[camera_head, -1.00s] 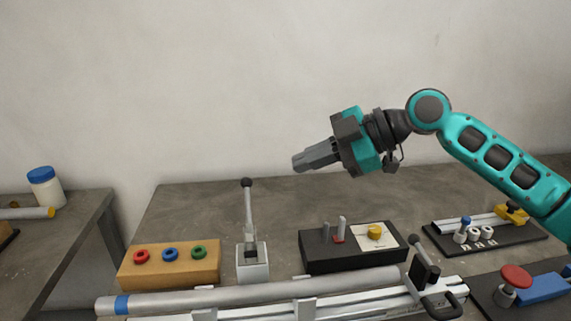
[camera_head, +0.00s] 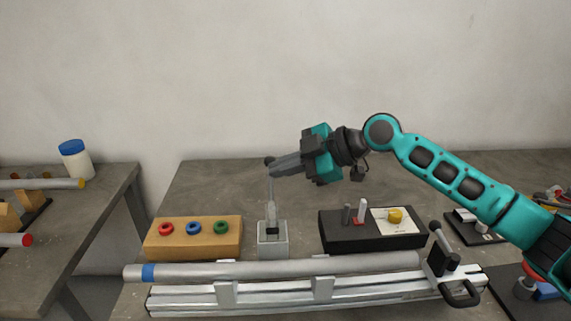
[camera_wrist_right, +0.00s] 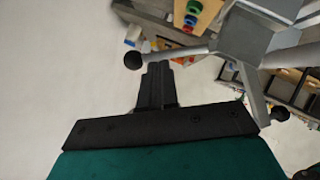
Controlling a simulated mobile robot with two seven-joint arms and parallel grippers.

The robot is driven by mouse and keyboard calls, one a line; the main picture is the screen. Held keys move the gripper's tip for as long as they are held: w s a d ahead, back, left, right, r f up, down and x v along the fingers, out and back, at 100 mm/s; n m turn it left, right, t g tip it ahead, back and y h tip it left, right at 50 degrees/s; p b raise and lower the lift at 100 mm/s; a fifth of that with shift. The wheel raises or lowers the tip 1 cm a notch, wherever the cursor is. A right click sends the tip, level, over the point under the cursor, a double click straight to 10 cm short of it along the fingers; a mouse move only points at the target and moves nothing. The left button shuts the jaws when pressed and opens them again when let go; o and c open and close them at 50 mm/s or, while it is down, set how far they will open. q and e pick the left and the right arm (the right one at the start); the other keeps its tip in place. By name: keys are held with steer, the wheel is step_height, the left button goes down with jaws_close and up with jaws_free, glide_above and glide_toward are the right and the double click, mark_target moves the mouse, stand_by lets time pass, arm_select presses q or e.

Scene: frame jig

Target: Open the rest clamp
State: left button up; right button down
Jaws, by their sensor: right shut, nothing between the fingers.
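My right gripper (camera_head: 274,168) is shut and empty, its fingers pointing left. Its tips overlap the upper part of an upright grey lever (camera_head: 271,190) just below the lever's black ball knob (camera_head: 269,160). The lever stands on a small grey block (camera_head: 272,248) behind the long tube. In the right wrist view the closed fingers (camera_wrist_right: 156,85) end close to the black knob (camera_wrist_right: 133,60); I cannot tell whether they touch. A second black-knobbed lever clamp (camera_head: 442,260) sits at the right end of the tube. I cannot tell which is the rest clamp. My left gripper is out of view.
A long grey tube (camera_head: 290,269) lies across rests on a silver rail (camera_head: 270,298) in front. A wooden block with coloured rings (camera_head: 194,246) stands left of the lever. A black box (camera_head: 370,238) with a yellow knob stands right. The table behind is clear.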

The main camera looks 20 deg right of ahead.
steer(key=shift+w+d+f+m+g+p, duration=0.25)
steer(key=shift+w+f+m+g+p, duration=0.45)
steer(key=shift+w+f+g, duration=0.2)
steer(key=shift+r, duration=0.1)
